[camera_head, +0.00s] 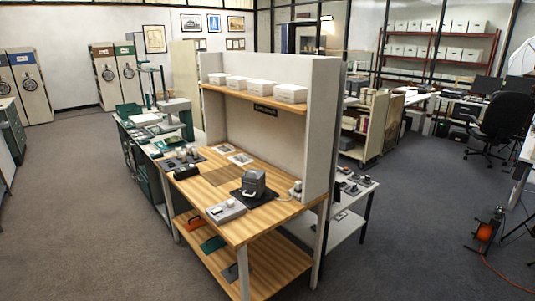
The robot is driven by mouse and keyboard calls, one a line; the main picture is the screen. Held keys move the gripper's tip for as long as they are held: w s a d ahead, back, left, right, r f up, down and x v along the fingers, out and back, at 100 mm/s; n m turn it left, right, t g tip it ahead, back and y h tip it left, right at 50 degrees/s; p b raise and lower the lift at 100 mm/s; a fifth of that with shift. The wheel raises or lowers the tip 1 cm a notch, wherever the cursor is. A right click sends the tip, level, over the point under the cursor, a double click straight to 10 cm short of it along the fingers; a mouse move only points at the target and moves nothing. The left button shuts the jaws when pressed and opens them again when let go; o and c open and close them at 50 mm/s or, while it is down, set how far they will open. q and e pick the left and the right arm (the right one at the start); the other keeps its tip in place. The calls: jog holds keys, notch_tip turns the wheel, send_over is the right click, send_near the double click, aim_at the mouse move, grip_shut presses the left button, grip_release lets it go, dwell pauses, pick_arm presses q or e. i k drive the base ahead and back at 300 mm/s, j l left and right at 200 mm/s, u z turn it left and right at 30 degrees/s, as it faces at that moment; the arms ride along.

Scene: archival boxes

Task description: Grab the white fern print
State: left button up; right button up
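No print in the head view can be made out clearly as a white fern print. Two small pale sheets, a rear sheet (223,149) and a front sheet (241,159), lie flat at the back left of the wooden workbench top (285,209). Their pictures are too small to read. Framed pictures hang on the far wall, among them a tall frame (154,39) and a row with a left frame (191,22); their subjects are also unclear. Neither of my grippers is in view.
The workbench has a tall back panel and a shelf with several white boxes (291,93). A dark grey device (254,183) stands on its top. An office chair (502,122) and an orange reel (484,232) stand right. Carpet (80,190) is clear at left.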

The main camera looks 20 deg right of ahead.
aim_at(224, 149)
jog(key=i+j+z, duration=0.1)
jog(key=i+z, duration=0.2)
jog(key=i+j+z, duration=0.25)
jog(key=i, duration=0.2)
jog(key=i+j+z, duration=0.15)
jog(key=i+z, duration=0.15)
jog(key=i+j, duration=0.6)
jog(key=i, duration=0.15)
jog(key=i+j+z, duration=0.1)
jog(key=i+j, duration=0.55)
jog(key=i, duration=0.1)
